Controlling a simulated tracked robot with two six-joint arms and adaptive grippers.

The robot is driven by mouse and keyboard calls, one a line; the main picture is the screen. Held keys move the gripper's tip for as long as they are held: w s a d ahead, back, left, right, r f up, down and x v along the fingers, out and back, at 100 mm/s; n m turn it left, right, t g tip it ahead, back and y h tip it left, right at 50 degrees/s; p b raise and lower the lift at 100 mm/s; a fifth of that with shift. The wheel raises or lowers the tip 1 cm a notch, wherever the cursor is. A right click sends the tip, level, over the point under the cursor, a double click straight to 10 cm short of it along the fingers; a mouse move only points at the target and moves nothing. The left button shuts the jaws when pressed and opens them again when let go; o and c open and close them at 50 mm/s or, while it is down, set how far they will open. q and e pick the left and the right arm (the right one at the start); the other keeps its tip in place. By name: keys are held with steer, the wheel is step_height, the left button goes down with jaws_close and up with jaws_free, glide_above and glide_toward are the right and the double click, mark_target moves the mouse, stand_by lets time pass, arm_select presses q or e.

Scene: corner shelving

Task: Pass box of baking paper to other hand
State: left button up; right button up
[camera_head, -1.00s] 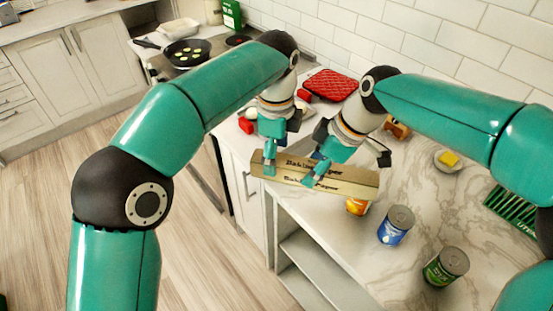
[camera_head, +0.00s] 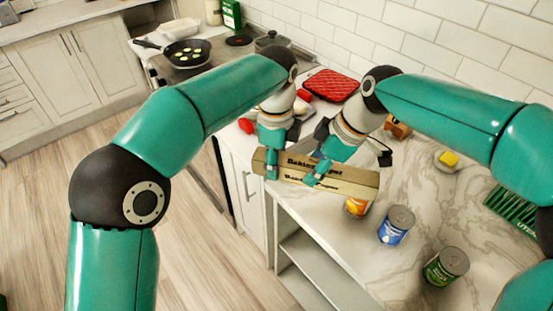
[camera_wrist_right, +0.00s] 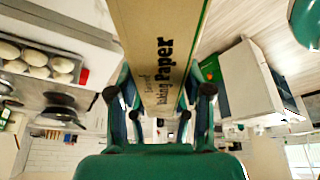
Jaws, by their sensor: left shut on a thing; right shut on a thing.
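The box of baking paper (camera_head: 345,179) is a long light-brown box with dark lettering, held level above the front edge of the counter. My left gripper (camera_head: 271,172) is shut on its left end. My right gripper (camera_head: 316,176) is shut on it near the middle, a short way to the right of the left one. In the right wrist view the box (camera_wrist_right: 159,45) runs between the two fingers of my right gripper (camera_wrist_right: 160,95). The fingers' far sides are hidden in the head view.
A red mitt (camera_head: 331,86) lies behind the arms. A frying pan (camera_head: 187,53) sits on the stove.

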steer(key=o, duration=1.4)
steer(key=shift+s+a, duration=0.25)
steer(key=shift+s, duration=0.05)
steer(key=shift+c, duration=0.2)
steer(key=shift+o, duration=0.3)
steer(key=shift+w+d, duration=0.1)
